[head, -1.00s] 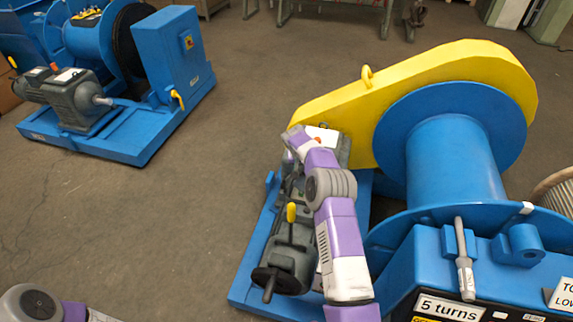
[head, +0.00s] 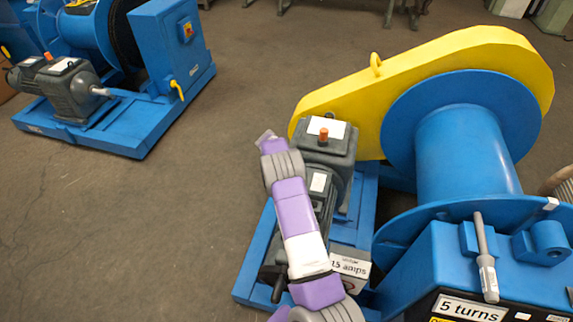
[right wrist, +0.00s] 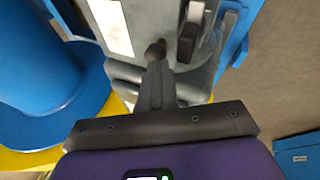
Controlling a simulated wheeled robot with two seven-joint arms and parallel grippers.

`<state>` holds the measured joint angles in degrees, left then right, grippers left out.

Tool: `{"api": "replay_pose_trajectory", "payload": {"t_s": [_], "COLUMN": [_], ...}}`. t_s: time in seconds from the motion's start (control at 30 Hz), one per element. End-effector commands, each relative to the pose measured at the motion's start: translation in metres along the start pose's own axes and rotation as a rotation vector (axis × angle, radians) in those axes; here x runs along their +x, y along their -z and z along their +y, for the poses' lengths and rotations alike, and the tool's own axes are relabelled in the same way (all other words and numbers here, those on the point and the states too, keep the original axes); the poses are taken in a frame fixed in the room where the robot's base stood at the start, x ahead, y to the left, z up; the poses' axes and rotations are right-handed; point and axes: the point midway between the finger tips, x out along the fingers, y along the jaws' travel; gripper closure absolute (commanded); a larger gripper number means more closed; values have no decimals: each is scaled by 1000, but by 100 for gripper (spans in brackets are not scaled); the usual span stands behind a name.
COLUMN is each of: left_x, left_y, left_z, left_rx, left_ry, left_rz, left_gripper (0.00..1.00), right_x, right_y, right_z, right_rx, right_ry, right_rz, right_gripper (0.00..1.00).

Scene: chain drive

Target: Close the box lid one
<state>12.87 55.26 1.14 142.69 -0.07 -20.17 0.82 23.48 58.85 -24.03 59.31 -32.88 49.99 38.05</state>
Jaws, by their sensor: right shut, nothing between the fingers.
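The winch unit fills the right of the head view, with its yellow chain guard (head: 450,65) and blue drum (head: 465,155). A small grey box (head: 350,268) labelled "15 amps" sits low beside my arm; I cannot tell whether its lid is open. My right arm partly covers the grey motor. In the right wrist view my right gripper (right wrist: 157,78) is shut and empty, in front of a grey housing (right wrist: 125,35) with a white label. I cannot tell whether its tips touch the housing. My left gripper is not in view.
A blue control box (head: 430,265) marked "5 turns", with a grey lever (head: 484,250), stands at the lower right. A grey gearbox (head: 325,145) has an orange plug on top. Another blue winch unit (head: 140,120) stands at the left. The floor between the units is clear.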

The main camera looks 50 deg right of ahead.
Motion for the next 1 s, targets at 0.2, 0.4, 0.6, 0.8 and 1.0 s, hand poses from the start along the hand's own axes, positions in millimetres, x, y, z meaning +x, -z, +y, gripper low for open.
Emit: {"api": "replay_pose_trajectory", "payload": {"t_s": [0.2,0.4,0.6,0.8,1.0], "left_x": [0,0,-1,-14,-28], "left_y": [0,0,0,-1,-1], "left_z": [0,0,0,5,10], "left_rx": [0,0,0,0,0], "left_ry": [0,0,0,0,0], "left_rz": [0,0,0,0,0], "left_gripper": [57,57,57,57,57], "right_x": [4,5,4,-21,-65], "right_y": [-4,-5,-5,4,9], "right_z": [1,1,2,14,8], "right_rx": [-5,-6,-6,-5,-6], "right_ry": [-16,-16,-16,-15,-13], "right_rz": [-5,-7,-9,-3,2], "right_gripper": [100,100,100,100,100]}}
